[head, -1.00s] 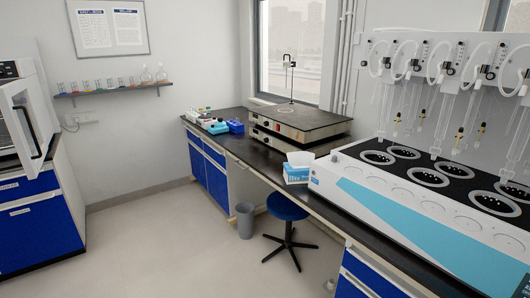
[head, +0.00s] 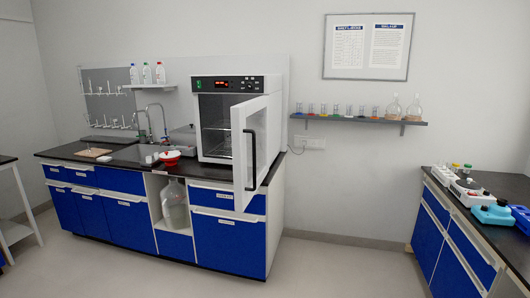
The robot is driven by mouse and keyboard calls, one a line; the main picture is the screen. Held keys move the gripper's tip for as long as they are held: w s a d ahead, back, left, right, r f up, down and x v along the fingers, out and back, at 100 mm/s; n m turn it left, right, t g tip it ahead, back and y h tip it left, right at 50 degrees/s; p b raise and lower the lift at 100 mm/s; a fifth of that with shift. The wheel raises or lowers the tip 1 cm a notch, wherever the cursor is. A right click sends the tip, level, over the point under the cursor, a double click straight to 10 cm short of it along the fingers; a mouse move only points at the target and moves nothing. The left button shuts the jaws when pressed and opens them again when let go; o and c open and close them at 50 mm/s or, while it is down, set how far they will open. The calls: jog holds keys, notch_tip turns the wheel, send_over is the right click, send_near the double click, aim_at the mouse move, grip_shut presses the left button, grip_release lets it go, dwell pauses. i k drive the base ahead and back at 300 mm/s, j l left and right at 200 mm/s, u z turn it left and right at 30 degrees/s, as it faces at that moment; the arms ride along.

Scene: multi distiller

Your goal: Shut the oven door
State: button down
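The oven (head: 215,108) is a white box with a dark control panel and a lit red display. It stands on the right end of the black-topped counter in the head view. Its door (head: 260,122) is hinged at the right side and swung wide open toward me. A black vertical handle (head: 250,158) is on the door's outer face. The oven's inside with its wire racks shows to the left of the door. My gripper is not in view.
A red and white bowl (head: 170,157) and a sink area lie left of the oven. A shelf of flasks (head: 358,119) hangs on the right wall. A second bench (head: 480,205) stands at right. The floor (head: 340,270) between is clear.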

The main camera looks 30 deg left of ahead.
aim_at(250, 126)
jog(key=i+u, duration=0.3)
jog(key=i, duration=0.2)
jog(key=i+u, duration=0.3)
jog(key=i, duration=0.2)
jog(key=i+l+u, duration=0.3)
jog(key=i, duration=0.2)
jog(key=i+l+u, duration=0.3)
jog(key=i, duration=0.2)
jog(key=i+l+u, duration=0.3)
jog(key=i+l+z, duration=0.1)
jog(key=i+z, duration=0.25)
jog(key=k, duration=0.1)
